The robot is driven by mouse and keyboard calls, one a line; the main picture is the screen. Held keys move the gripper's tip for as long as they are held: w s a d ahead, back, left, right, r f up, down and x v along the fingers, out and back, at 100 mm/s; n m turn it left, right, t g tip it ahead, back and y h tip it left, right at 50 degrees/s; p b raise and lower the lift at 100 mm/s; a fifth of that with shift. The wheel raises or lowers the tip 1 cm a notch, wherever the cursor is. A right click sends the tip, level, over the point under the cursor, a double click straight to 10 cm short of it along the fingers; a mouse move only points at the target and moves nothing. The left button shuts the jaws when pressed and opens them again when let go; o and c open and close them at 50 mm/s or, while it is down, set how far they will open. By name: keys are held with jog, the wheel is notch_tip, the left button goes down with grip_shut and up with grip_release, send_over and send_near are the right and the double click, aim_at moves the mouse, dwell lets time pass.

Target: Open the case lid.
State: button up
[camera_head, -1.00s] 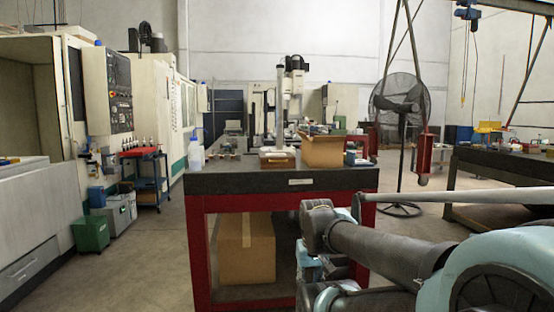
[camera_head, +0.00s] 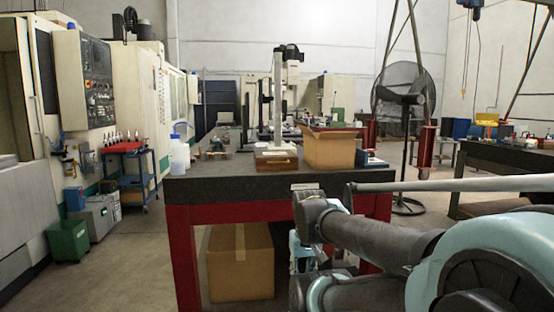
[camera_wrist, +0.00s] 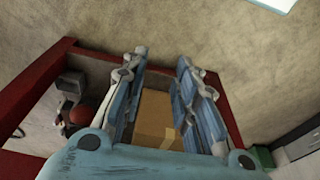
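A small brown wooden case (camera_head: 276,160) sits on the dark top of the red-framed table in the head view, near the front. Its lid looks shut, though it is small in view. My gripper shows in the wrist view (camera_wrist: 162,58), with its two blue-grey fingers apart and nothing between them. It points toward the floor and the table's lower frame. In the head view my gripper is mostly hidden behind my arm, in front of the table and below its top, well apart from the case. The case is not in the wrist view.
The table (camera_head: 235,211) has an open cardboard box (camera_head: 331,150) right of the case and a white bottle (camera_head: 180,156) to its left. A measuring stand (camera_head: 278,105) rises behind the case. A closed carton (camera_head: 240,262) stands under the table.

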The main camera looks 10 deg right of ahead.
jog(key=shift+w, duration=0.1)
jog(key=w+r+m, duration=0.4)
jog(key=w+r, duration=0.5)
jog(key=r, duration=0.3)
jog(key=w+r+m, duration=0.4)
jog(key=w+r, duration=0.4)
jog(key=r, duration=0.5)
jog(key=w+r+m, duration=0.5)
jog(key=w+r, duration=0.5)
jog(key=w, duration=0.1)
jog(key=m, duration=0.5)
send_near(278, 156)
jog(key=s+r, duration=0.7)
jog(key=w+f, duration=0.1)
jog(key=f, duration=0.9)
jog(key=w+f, duration=0.1)
jog(key=f, duration=0.4)
jog(key=shift+w+a+f, duration=0.35)
jog(key=shift+a, duration=0.05)
grip_shut()
